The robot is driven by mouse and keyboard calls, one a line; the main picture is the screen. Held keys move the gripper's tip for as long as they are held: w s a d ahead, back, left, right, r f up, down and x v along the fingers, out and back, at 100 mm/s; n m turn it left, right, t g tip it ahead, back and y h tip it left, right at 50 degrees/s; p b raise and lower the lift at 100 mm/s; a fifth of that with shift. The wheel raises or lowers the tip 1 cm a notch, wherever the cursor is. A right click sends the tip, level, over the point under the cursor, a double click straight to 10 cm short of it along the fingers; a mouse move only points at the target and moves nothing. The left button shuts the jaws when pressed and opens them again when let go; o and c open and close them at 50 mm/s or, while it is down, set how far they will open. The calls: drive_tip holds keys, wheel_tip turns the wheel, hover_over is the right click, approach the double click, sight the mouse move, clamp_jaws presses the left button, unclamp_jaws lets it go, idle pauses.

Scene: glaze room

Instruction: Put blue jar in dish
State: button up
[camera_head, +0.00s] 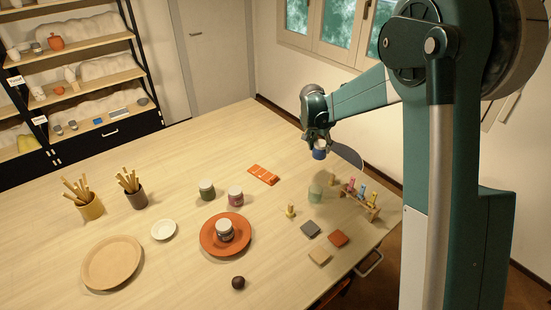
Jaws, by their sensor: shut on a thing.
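A small blue jar (319,154) with a pale top is in my gripper (318,146), at the far right part of the table. My gripper is shut on it and the jar appears to hang above the table; the fingertips are small and partly hidden. An orange-red dish (208,241) lies at the middle front, with a dark and pale jar (225,230) standing in it. A small white dish (163,230) lies to its left. A large tan round plate (100,268) lies farther left. My gripper is well up and right of all these dishes.
A green jar (207,190) and a pink jar (235,196) stand behind the orange-red dish. A dark ball (238,283) lies in front. The table's back is clear.

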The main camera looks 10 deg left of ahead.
drive_tip(key=shift+a, duration=0.1)
drive_tip(key=s+a+n+y, duration=0.2)
drive_tip(key=s+a+n, duration=0.35)
drive_tip(key=a, duration=1.05)
drive_tip(key=s+a+n+y, duration=0.1)
drive_tip(key=s+a+n, duration=0.2)
drive_tip(key=s+a, duration=0.95)
drive_tip(key=s+a+r+n+y, duration=0.1)
drive_tip(key=s+a+n, duration=0.3)
drive_tip(key=s+a, duration=0.7)
drive_tip(key=s+a+r+n+g+y, duration=0.1)
drive_tip(key=s+a+n, duration=0.4)
drive_tip(key=s+a, duration=0.6)
drive_tip(key=a+y, duration=0.1)
drive_tip(key=a, duration=0.5)
drive_tip(key=shift+a+b, duration=0.2)
drive_tip(key=shift+b, duration=0.15)
drive_tip(key=shift+f, duration=0.2)
wheel_tip(320, 180, down, 6)
